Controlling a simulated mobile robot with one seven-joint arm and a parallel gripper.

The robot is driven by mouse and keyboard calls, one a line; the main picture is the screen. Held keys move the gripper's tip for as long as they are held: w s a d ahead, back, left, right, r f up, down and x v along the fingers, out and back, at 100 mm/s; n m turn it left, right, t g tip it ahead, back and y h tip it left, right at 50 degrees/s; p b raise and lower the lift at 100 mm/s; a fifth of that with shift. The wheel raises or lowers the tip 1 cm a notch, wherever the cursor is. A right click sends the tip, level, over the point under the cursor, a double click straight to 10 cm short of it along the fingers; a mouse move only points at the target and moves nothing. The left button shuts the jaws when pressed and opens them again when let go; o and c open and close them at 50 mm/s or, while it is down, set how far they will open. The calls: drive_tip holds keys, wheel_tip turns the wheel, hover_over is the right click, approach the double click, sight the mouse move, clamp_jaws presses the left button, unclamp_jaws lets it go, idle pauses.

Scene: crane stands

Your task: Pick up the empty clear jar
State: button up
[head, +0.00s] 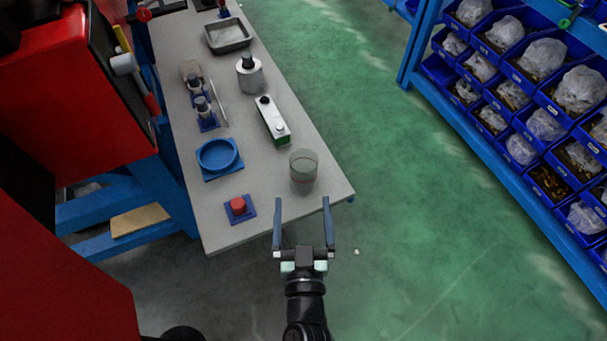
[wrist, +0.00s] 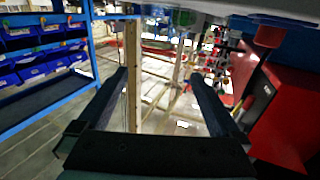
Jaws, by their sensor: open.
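The clear jar (head: 303,168) stands upright on the grey workbench (head: 250,225), near its front right corner in the head view. It is see-through and looks empty. My gripper (head: 302,205) is open and empty, its two fingers pointing toward the bench's front edge, just in front of the jar and apart from it. In the wrist view my gripper (wrist: 160,85) shows both fingers spread with nothing between them. I cannot clearly make out the jar in the wrist view.
Left of the jar are a blue round dish (head: 217,155) and a red button on a blue base (head: 238,206). A white-and-green box (head: 272,121) lies behind it, with a metal canister (head: 249,74) beyond. A blue shelf of bins (head: 530,150) stands right, across open green floor.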

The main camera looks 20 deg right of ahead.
sight(304, 176)
drive_tip(key=x, duration=0.5)
drive_tip(key=shift+b, duration=0.3)
drive_tip(key=shift+d+r+b+x, duration=0.1)
drive_tip(key=shift+b+x, duration=0.4)
drive_tip(key=shift+x, duration=0.9)
drive_tip(key=shift+d+r+b+x, duration=0.15)
drive_tip(key=shift+b+x, duration=0.3)
drive_tip(key=shift+x, duration=1)
drive_tip(key=shift+s, duration=0.15)
drive_tip(key=c, duration=1.3)
